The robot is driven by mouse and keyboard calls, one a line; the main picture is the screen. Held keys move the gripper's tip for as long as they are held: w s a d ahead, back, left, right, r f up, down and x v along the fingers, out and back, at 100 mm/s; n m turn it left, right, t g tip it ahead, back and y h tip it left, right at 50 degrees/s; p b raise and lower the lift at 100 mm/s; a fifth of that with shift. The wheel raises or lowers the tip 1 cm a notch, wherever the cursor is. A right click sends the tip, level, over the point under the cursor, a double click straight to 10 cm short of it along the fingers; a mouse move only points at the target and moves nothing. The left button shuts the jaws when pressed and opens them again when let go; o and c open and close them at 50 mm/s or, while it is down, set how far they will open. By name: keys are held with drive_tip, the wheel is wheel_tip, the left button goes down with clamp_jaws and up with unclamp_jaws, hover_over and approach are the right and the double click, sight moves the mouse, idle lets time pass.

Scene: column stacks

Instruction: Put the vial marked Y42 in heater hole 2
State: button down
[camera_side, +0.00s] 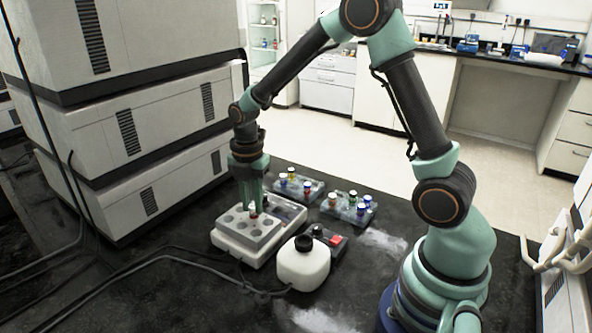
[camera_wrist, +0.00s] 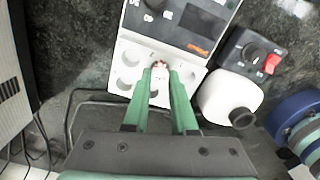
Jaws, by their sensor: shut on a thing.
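My gripper (camera_side: 253,205) is down over the heater (camera_side: 232,250), a white unit with a grey block of round holes. In the wrist view my gripper (camera_wrist: 161,78) is shut on a pale vial (camera_wrist: 160,86) with a reddish end. The vial is over the holed part of the heater (camera_wrist: 121,98), with open holes to its left. I cannot tell whether its lower end is inside a hole. The fingers partly hide it, and I cannot read its mark or the hole numbers.
Two racks of vials with coloured caps, one farther back (camera_side: 314,195) and one to the right (camera_side: 346,214), stand behind the heater. A white bottle (camera_side: 303,268) and a small box with a red switch (camera_side: 331,239) stand right of it. Cables cross the front; stacked instruments (camera_side: 150,135) rise left.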

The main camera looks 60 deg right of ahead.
drive_tip(key=shift+c, duration=1.6)
unclamp_jaws()
drive_tip(key=shift+r, duration=0.1)
drive_tip(key=shift+r, duration=2.9)
